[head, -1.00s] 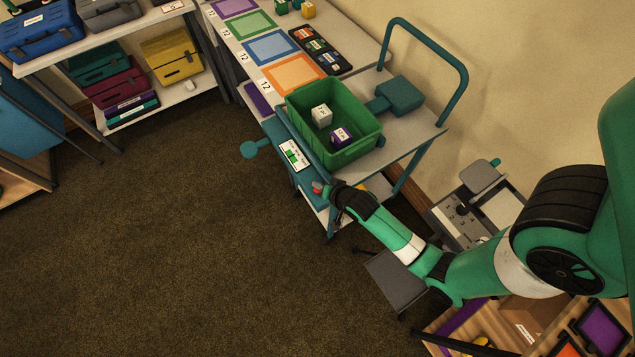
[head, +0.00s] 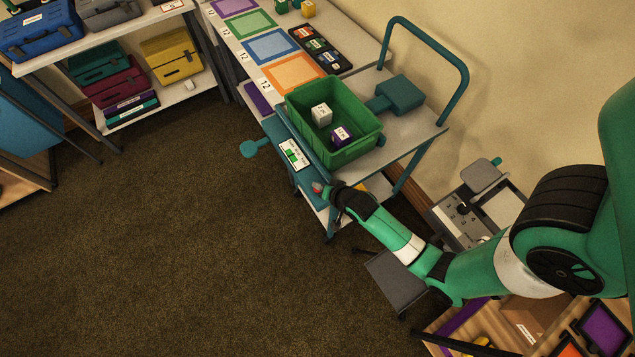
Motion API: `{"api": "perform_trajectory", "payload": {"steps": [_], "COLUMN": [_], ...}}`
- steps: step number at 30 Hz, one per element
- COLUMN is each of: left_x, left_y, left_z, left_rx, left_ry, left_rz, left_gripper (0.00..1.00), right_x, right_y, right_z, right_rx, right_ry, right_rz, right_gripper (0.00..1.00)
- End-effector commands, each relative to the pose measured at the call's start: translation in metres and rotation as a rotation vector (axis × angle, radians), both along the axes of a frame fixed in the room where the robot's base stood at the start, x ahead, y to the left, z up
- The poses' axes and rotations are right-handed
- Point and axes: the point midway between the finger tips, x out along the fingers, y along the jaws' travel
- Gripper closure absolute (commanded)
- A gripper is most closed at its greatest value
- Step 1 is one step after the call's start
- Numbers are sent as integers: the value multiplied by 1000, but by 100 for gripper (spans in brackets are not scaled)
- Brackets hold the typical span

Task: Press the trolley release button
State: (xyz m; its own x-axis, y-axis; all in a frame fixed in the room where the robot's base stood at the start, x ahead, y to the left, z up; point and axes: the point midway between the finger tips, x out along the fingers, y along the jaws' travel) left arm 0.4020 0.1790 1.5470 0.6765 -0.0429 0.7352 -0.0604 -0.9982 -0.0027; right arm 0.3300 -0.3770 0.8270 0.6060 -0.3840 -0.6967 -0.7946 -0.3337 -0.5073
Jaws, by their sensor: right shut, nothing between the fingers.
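The trolley (head: 420,137) stands against the wall with a teal front panel. A small red button (head: 317,187) shows at the lower right end of that panel, beside a white label with a green mark (head: 294,154). My right gripper (head: 327,191) is shut and empty, with its tip right at the red button. The gripper partly hides the button, and I cannot tell whether it is pressed in. A green crate (head: 372,142) on the trolley holds a white block (head: 321,114) and a purple block (head: 341,135). My left gripper is out of view.
A table with coloured mats (head: 270,46) adjoins the trolley at the back. A grey stool-like top (head: 396,280) stands below my right arm. The carpet at left is clear.

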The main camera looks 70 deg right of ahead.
Motion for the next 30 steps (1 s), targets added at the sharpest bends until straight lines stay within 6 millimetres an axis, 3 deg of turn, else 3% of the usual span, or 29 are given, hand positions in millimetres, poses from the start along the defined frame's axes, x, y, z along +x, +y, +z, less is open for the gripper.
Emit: {"api": "perform_trajectory", "payload": {"steps": [30], "left_x": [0], "left_y": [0], "left_z": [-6], "left_rx": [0], "left_ry": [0], "left_rz": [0], "left_gripper": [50], "right_x": [0], "right_y": [0], "right_z": [-9], "right_rx": [1], "right_ry": [1], "right_rz": [0], "right_gripper": [100]}}
